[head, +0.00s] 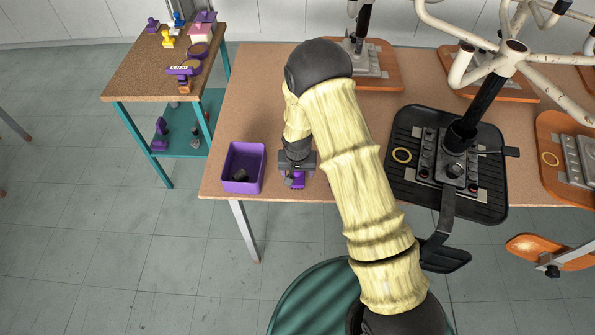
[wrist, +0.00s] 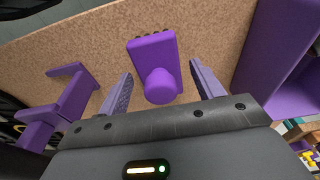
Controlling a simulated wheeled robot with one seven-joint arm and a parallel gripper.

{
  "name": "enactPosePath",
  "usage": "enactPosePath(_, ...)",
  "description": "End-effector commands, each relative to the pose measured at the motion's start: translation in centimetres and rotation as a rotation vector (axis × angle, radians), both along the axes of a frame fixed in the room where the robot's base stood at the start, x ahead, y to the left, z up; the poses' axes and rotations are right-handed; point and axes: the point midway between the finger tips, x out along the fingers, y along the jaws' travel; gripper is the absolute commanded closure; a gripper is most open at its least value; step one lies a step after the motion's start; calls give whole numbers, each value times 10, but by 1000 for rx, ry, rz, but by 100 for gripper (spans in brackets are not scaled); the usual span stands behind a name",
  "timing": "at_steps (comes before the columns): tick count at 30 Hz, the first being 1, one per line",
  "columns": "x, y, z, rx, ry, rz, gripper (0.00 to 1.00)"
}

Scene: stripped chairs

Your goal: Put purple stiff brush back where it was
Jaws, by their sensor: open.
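The purple stiff brush (wrist: 153,52) lies on the cork-coloured tabletop, with a round knob handle toward my wrist camera and dark bristles showing along its far edge. In the head view, part of the brush (head: 298,181) shows below my gripper (head: 297,172) near the table's front edge. My gripper is open in the wrist view (wrist: 160,72), with one finger on each side of the brush. Gaps show between the fingers and the brush. Whether the brush's original place is in view, I cannot tell.
A purple bin (head: 232,185) with a dark item inside stands left of my gripper. A purple bracket-like object (wrist: 75,97) is left in the wrist view. A black chair base (head: 400,180) lies right. A side table (head: 130,80) holds several purple and yellow items.

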Motion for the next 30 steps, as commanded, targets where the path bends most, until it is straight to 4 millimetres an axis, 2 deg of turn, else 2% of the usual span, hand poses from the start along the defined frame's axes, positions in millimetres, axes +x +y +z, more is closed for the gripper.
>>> enactPosePath(8,-2,0,22,2,-3,0,33)
enactPosePath(24,-16,0,104,1,-3,0,33)
enactPosePath(30,-19,0,119,1,-1,1,33)
